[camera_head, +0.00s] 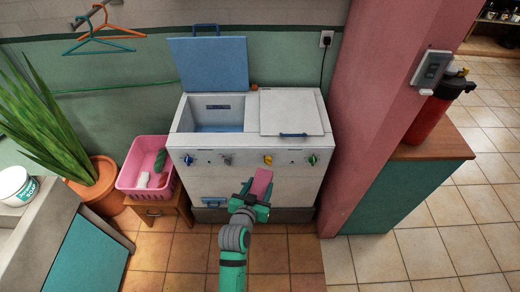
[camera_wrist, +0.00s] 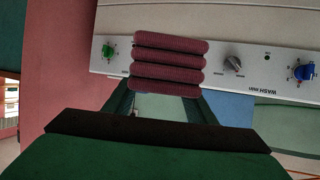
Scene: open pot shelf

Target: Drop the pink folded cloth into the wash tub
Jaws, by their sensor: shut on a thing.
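The pink folded cloth (camera_head: 261,184) is held between the fingers of my gripper (camera_head: 252,200), in front of the washing machine's control panel. In the wrist view the cloth (camera_wrist: 168,63) shows as several stacked folds, with the gripper fingers (camera_wrist: 160,103) on either side of its lower end. The wash tub (camera_head: 217,119) is the open compartment on the left of the white machine. Its blue lid (camera_head: 208,64) stands raised behind it. My gripper is lower than the tub and to its right, on the near side of the machine.
The machine's right compartment is covered by a closed white lid (camera_head: 291,112). A pink basket (camera_head: 130,178) stands on a small wooden stool to the left. A pink pillar (camera_head: 375,90) rises close on the right. Knobs line the control panel (camera_head: 215,158).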

